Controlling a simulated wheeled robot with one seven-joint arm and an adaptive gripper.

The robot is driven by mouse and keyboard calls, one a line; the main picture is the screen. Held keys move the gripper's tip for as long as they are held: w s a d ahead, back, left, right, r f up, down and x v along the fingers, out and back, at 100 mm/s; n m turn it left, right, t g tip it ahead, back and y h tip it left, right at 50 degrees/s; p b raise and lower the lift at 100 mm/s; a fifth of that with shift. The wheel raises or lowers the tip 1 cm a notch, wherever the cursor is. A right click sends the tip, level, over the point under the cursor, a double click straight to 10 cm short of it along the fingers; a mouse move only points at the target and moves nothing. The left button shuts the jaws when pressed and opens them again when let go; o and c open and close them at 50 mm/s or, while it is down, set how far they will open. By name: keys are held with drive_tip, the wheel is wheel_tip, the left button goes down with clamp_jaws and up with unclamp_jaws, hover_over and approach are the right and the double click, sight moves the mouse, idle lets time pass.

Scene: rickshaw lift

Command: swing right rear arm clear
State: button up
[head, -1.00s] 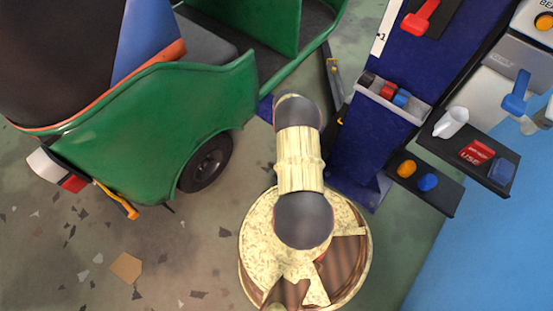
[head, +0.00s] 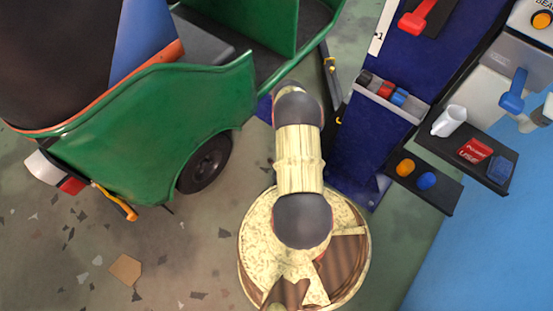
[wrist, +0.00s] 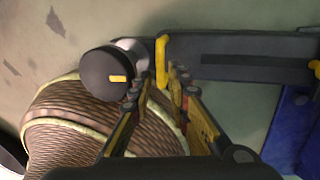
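The dark lift arm (wrist: 240,58) runs across the upper right of the wrist view. A round black pad (wrist: 105,72) with a yellow mark is at its left end, and an upright yellow piece (wrist: 162,60) is fixed near that end. My gripper (wrist: 162,88) is open, its two black-and-yellow fingers apart just below the yellow piece. Whether they touch the arm I cannot tell. In the head view a dark arm with yellow marks (head: 332,72) lies between the green rickshaw (head: 150,120) and the blue post (head: 372,140). My gripper is hidden there by my own arm.
The rickshaw's rear wheel (head: 206,164) stands left of my arm. Shelves on the right hold a white mug (head: 449,121), a red item (head: 474,150) and coloured knobs. A small tan piece (head: 126,269) and scattered flakes lie on the floor at lower left, which is otherwise open.

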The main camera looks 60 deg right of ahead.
wheel_tip(320, 180, up, 8)
drive_tip(key=d, duration=0.1)
drive_tip(key=shift+s+d+r, duration=0.2)
drive_tip(key=shift+d, duration=0.1)
idle(0.6)
